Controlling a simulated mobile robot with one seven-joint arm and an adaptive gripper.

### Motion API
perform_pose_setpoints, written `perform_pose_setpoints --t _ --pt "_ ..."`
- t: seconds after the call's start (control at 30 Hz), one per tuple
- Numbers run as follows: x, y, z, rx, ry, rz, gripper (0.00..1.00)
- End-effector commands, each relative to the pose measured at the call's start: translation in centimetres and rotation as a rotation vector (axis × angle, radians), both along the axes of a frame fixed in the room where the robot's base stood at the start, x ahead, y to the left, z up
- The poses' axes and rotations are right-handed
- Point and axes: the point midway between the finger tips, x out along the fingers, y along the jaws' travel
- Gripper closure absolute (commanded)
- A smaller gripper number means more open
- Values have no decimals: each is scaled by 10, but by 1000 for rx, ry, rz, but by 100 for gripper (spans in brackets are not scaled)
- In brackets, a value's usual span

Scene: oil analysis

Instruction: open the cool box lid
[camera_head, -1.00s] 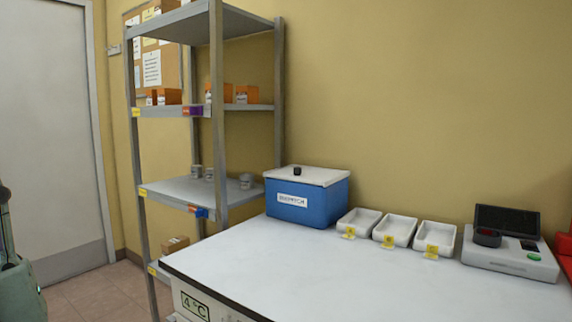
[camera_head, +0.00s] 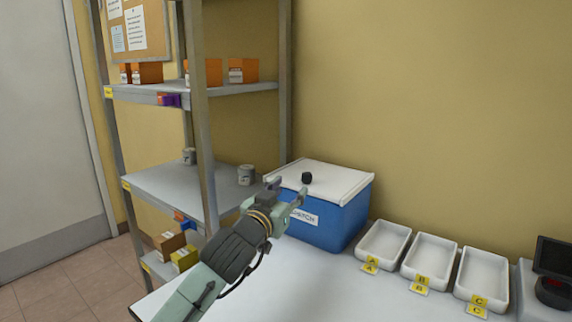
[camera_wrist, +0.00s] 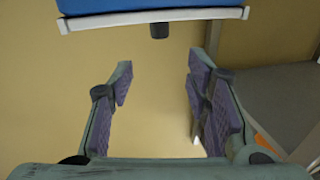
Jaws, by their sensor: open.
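The blue cool box (camera_head: 326,228) stands on the white table with its white lid (camera_head: 335,178) shut. A small black knob (camera_head: 307,178) sits on top of the lid. My gripper (camera_head: 287,187) is in front of the box's left part, near lid height, and hides part of the front label. In the wrist view my gripper (camera_wrist: 160,75) is open, with nothing between its fingers. There the lid's edge (camera_wrist: 150,18) and the knob (camera_wrist: 159,30) show beyond the fingertips, apart from them. The blue box side (camera_wrist: 120,5) shows at the top edge.
Three white trays (camera_head: 384,246) with yellow letter tags stand right of the box. A dark-lidded device (camera_head: 553,275) is at the right edge. A grey shelf rack (camera_head: 200,130) with orange boxes and white jars stands close on the left.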

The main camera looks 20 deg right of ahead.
Motion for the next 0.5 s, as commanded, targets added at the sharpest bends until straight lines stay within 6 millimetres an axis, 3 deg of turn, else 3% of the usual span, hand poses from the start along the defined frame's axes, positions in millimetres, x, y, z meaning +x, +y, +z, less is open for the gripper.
perform_pose_setpoints --t 0.23,0.5 --pt "15 -17 -7 12 31 -8 56" --pt "55 -49 -6 13 27 -7 56"
